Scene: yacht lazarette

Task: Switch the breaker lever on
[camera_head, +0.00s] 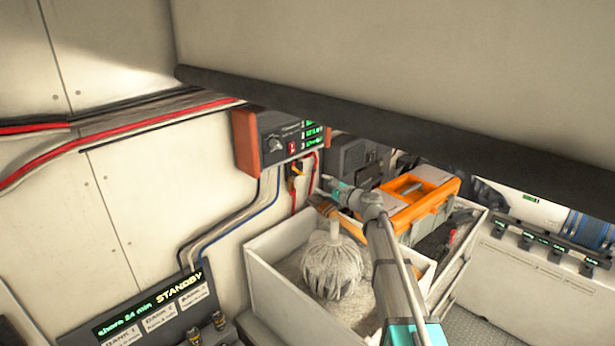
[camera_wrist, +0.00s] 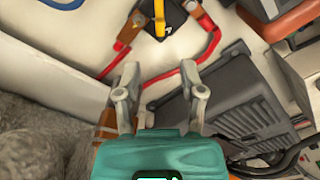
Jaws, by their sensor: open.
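A small black breaker box (camera_wrist: 176,12) with a yellow lever (camera_wrist: 160,18) is at the top of the wrist view, joined to red cables. In the head view the breaker (camera_head: 295,169) is on the wall just under the control panel. The lever's exact position is too small to tell there. My gripper (camera_wrist: 160,82) is open and empty, its two fingers pointing up the picture toward the lever, with a gap between. In the head view my gripper (camera_head: 328,184) is to the right of the breaker and a little lower, apart from it.
The control panel (camera_head: 272,145) with green displays and a red switch is above the breaker. An open bin (camera_head: 262,290) with a mop head (camera_head: 332,265) stands below. An orange-lidded toolbox (camera_head: 430,215) is at right. A dark-edged overhang (camera_head: 400,125) crosses above.

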